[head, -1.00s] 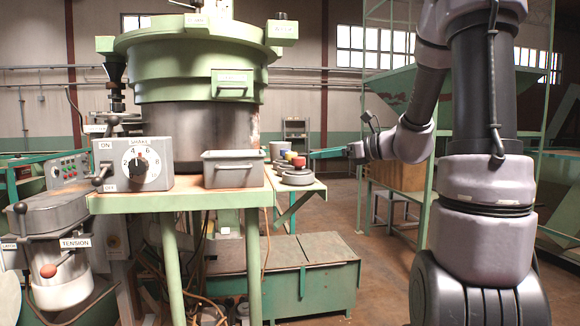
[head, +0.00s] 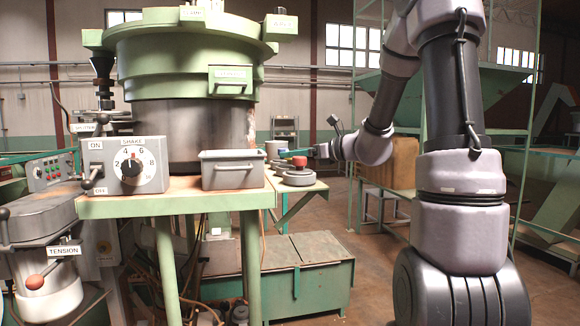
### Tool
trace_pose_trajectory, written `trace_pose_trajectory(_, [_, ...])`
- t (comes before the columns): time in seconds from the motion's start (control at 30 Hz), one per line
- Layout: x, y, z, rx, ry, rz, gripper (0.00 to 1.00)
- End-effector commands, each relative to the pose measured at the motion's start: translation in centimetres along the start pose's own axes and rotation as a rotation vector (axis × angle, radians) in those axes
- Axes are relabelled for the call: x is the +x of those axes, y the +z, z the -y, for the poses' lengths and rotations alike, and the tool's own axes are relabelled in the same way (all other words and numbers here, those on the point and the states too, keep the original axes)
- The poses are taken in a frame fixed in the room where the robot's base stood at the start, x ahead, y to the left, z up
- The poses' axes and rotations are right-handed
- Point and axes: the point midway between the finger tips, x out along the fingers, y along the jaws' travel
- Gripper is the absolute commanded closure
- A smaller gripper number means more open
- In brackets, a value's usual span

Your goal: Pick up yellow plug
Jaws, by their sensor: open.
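The fingertips overlap the row of plugs in the picture, so touching or apart cannot be told. A red plug (head: 299,161) stands on a round grey base at the near end of the row. A bit of blue shows beside the fingertips. The yellow plug cannot be made out now; it seems hidden behind the fingers.
A green hopper machine (head: 185,60) stands left of the shelf. On its table are a SHAKE dial box (head: 125,165) and a grey metal bin (head: 233,170), close left of the plugs. A low green chest (head: 300,285) sits below.

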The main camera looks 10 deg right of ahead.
Motion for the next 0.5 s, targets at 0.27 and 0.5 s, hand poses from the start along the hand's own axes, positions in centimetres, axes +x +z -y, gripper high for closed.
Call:
trace_pose_trajectory(0.27, [4.0, -0.2, -0.5, 0.0, 0.003, 0.0, 0.19])
trace_pose_trajectory(0.5, [4.7, -0.2, -0.5, 0.0, 0.001, 0.0, 0.19])
